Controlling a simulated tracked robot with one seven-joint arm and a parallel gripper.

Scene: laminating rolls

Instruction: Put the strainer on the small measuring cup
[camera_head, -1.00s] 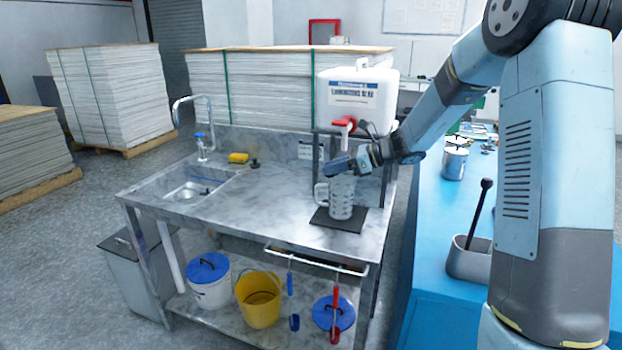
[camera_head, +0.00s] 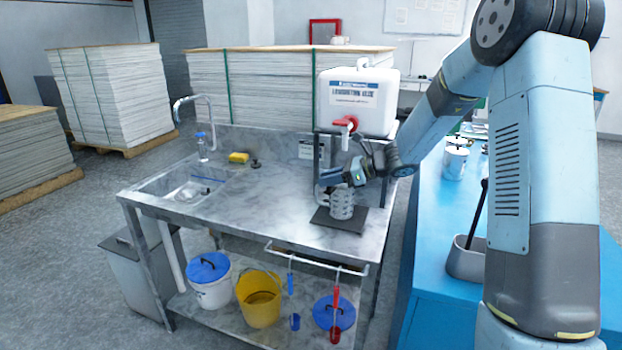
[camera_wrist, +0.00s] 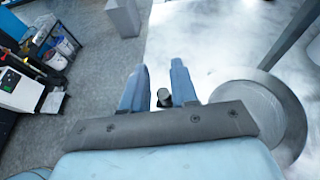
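The clear, dimpled measuring cup (camera_head: 341,201) stands upright on a dark square mat on the steel table in the head view, its handle to the left. My gripper (camera_head: 335,179) is over the cup at rim height and partly overlaps it. In the wrist view my gripper's two blue-grey fingers (camera_wrist: 160,85) are a little apart. A small dark cylindrical piece (camera_wrist: 166,98) shows between them; I cannot tell whether it is held. A round grey rimmed thing (camera_wrist: 265,112), perhaps the strainer, shows to the right of the fingers. I cannot make out the strainer in the head view.
A white canister (camera_head: 358,98) with a red tap stands behind the cup, close to my gripper. A sink (camera_head: 185,190) is at the table's left; the middle is clear. A blue table (camera_head: 425,240) with lidded cups stands to the right.

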